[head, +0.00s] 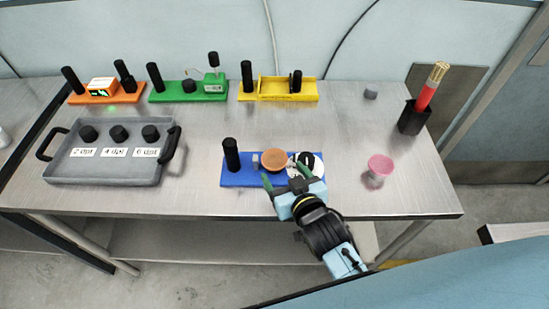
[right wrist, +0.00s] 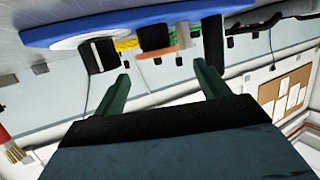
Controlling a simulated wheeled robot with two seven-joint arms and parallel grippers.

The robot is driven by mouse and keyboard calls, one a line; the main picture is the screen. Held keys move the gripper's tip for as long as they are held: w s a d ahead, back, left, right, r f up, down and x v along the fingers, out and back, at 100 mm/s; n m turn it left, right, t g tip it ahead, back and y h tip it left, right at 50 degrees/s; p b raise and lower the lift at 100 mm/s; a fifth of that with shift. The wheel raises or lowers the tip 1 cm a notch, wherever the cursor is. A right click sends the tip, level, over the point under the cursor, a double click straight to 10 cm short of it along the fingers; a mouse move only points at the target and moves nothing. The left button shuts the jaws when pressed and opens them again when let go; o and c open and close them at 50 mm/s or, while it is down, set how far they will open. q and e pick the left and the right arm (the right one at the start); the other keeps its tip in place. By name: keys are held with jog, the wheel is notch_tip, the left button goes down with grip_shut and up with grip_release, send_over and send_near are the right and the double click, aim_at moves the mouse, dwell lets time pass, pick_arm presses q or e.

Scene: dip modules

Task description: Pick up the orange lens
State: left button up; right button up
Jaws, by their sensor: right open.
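The orange lens (head: 273,159) is a round disc on the blue board (head: 232,180), between a black post on the left and a black part on a white disc on the right. In the right wrist view the lens (right wrist: 166,52) shows edge-on as a thin orange strip beside a dark block. My right gripper (head: 287,174) is open and empty at the board's front edge. Its green fingers point toward the lens, and in the wrist view (right wrist: 161,68) the lens lies beyond the gap between the tips. Contact cannot be told. My left gripper is out of view.
A pink-topped lens (head: 380,165) stands to the right, with a dark holder (head: 413,118) with a red-handled brush behind it. A grey tray (head: 105,172) with black knobs is at left. Orange, green and yellow modules (head: 278,97) line the back. The right front of the table is clear.

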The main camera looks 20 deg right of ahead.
aim_at(275, 158)
jog(key=shift+d+x, duration=0.1)
jog(key=shift+x, duration=1.3)
jog(key=shift+d+x, duration=0.15)
jog(key=shift+x, duration=1.25)
jog(key=c, duration=0.7)
